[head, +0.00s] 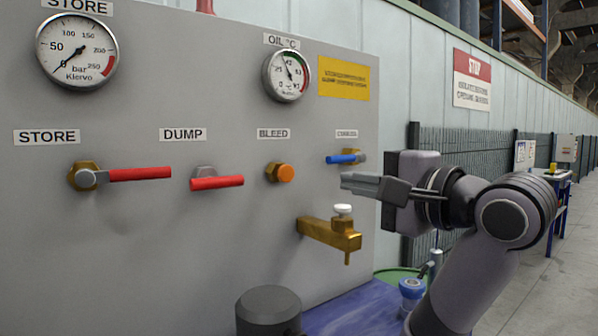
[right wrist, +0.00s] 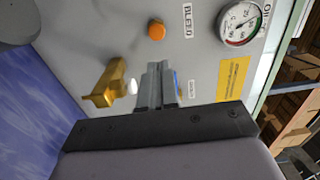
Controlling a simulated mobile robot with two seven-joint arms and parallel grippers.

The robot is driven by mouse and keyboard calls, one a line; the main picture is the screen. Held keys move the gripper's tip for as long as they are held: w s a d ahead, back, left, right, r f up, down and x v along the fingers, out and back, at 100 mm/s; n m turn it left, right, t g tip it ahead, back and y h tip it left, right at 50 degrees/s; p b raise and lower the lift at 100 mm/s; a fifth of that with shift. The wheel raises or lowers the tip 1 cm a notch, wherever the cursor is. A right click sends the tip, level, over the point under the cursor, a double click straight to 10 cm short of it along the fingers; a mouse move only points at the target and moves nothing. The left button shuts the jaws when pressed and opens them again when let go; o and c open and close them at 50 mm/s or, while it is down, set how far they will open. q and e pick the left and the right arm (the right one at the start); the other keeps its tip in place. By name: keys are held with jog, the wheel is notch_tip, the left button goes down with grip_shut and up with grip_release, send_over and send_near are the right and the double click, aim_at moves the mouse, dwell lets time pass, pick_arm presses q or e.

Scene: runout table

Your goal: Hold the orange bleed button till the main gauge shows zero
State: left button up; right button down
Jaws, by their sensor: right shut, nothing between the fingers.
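The orange bleed button (head: 286,173) sits on the grey panel under the BLEED label. It also shows in the right wrist view (right wrist: 156,30). My right gripper (head: 343,183) is shut and empty, to the right of the button and apart from it. Its fingers (right wrist: 155,68) point toward the panel in the right wrist view. The main gauge, labelled STORE and marked in bar (head: 77,50), is at the upper left; its needle points to the lower left, near the low end of the scale. My left gripper is not in view.
Red STORE (head: 140,174) and DUMP (head: 217,183) levers are left of the button. A blue-handled valve (head: 343,158) is close behind the right gripper's fingers. A brass tap (head: 330,234) juts out below them. The OIL gauge (head: 287,76) is above. Bare panel surrounds the button.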

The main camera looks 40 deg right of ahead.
jog(key=shift+w+p, duration=0.6)
jog(key=shift+p, duration=0.05)
jog(key=p, duration=1.1)
send_near(288, 173)
jog(key=w, duration=0.5)
jog(key=shift+w+d, duration=0.35)
jog(key=shift+w, duration=0.55)
